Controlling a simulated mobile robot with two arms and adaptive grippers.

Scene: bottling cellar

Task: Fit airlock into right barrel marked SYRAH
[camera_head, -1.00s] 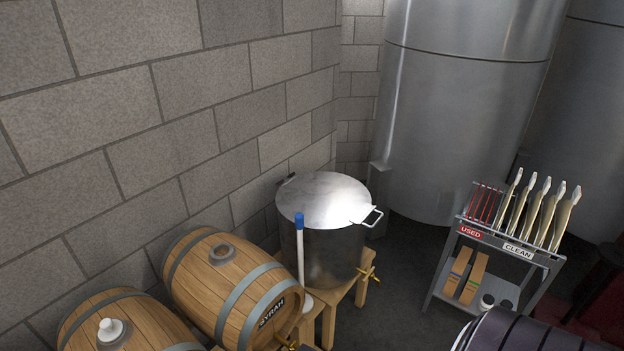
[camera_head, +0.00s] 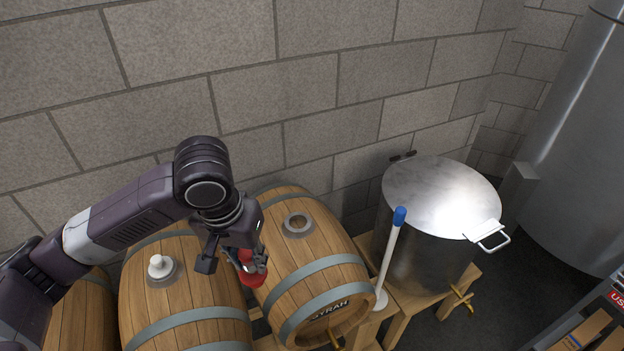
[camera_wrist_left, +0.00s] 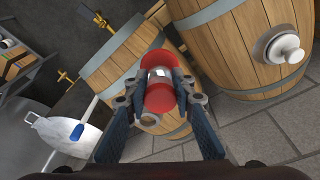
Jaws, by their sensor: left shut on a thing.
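My left gripper (camera_head: 238,266) is shut on the red airlock (camera_head: 252,278). In the left wrist view the airlock (camera_wrist_left: 158,96) sits between the two fingertips, with red ends and a clear middle. In the head view the gripper and airlock are in front of the gap between two barrels. The right barrel (camera_head: 312,262) bears a dark SYRAH label (camera_head: 330,309) on its front end. Its open bung hole (camera_head: 297,224) is on top, to the right of the gripper and apart from the airlock. My right gripper is not in view.
A middle barrel (camera_head: 185,300) with a white bung (camera_head: 160,266) stands left of the SYRAH barrel; another is partly hidden farther left. A steel pot (camera_head: 425,250) and a white rod with a blue top (camera_head: 391,255) stand to the right. The block wall (camera_head: 300,90) is behind.

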